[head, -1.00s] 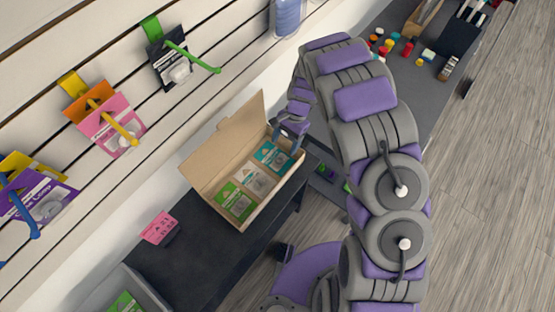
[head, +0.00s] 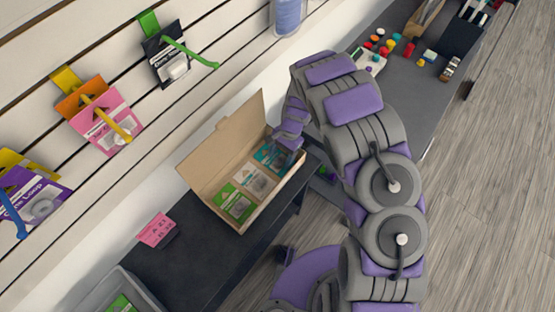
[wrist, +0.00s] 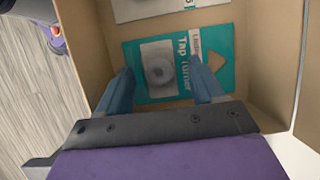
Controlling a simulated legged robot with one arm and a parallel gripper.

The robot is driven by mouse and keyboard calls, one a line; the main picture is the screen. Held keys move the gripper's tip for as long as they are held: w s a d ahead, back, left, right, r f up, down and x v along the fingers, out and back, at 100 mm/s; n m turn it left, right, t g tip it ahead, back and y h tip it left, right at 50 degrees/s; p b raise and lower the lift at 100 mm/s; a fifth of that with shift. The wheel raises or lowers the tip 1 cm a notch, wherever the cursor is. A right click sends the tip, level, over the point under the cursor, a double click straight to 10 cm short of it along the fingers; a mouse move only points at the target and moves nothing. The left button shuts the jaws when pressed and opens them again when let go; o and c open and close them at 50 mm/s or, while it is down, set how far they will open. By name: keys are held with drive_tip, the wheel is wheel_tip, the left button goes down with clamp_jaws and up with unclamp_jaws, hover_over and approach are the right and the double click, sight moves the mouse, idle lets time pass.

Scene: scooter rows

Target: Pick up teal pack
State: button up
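The teal pack (wrist: 178,52) lies flat in the open cardboard box (head: 222,165), at the box's right end. In the wrist view it has a white picture panel and the words "Tap Turner". My gripper (wrist: 160,88) is open, its two blue fingers apart over the pack, one near each side of the white panel. I cannot tell whether the fingertips touch the pack. In the head view the teal pack (head: 272,157) is partly hidden by my gripper (head: 287,143).
A white-grey pack (head: 254,180) and a green pack (head: 233,203) lie beside it in the box. Slatwall hooks hold packs at left. Box walls surround the gripper closely.

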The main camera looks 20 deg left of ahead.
sight(280, 158)
drive_tip(key=c, duration=1)
drive_tip(key=shift+c, duration=0.2)
wheel_tip(280, 158, up, 10)
drive_tip(key=p, duration=0.2)
